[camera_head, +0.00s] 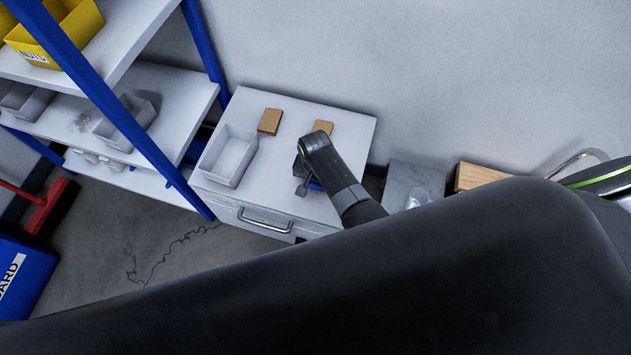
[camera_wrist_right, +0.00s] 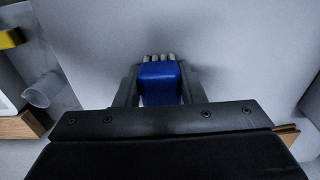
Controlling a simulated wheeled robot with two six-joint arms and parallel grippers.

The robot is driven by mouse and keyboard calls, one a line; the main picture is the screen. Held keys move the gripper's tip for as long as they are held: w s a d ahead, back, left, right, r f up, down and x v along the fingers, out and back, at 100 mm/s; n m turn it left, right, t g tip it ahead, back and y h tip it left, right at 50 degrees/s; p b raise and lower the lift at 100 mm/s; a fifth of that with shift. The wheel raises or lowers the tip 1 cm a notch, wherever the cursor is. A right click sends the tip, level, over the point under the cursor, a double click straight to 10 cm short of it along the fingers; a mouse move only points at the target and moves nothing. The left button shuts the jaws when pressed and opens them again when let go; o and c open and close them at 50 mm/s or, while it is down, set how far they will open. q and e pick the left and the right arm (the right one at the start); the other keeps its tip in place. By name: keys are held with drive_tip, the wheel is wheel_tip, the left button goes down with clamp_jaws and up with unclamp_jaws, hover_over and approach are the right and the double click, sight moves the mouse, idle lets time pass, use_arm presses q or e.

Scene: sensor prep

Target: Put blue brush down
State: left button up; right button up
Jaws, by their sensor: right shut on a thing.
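The blue brush (camera_wrist_right: 160,84) sits between the two fingers of my right gripper (camera_wrist_right: 158,90) in the right wrist view. Its pale bristle tufts point away from the gripper. In the head view my right gripper (camera_head: 303,180) is over the front right part of the white cabinet top (camera_head: 258,197). Only a small blue bit of the brush (camera_head: 314,186) shows there, the rest being hidden by my wrist. I cannot tell whether the brush touches the top. My left gripper is not in view.
A pale open tray (camera_head: 229,157) stands on the left of the cabinet top. Two tan blocks (camera_head: 270,121) (camera_head: 323,127) lie along its back. A blue-posted shelf (camera_head: 165,100) with bins stands at left. The front middle of the top looks clear.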

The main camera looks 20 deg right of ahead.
drive_tip(key=shift+f, duration=0.15)
drive_tip(key=o, duration=1)
drive_tip(key=shift+c, duration=0.2)
drive_tip(key=shift+o, duration=0.6)
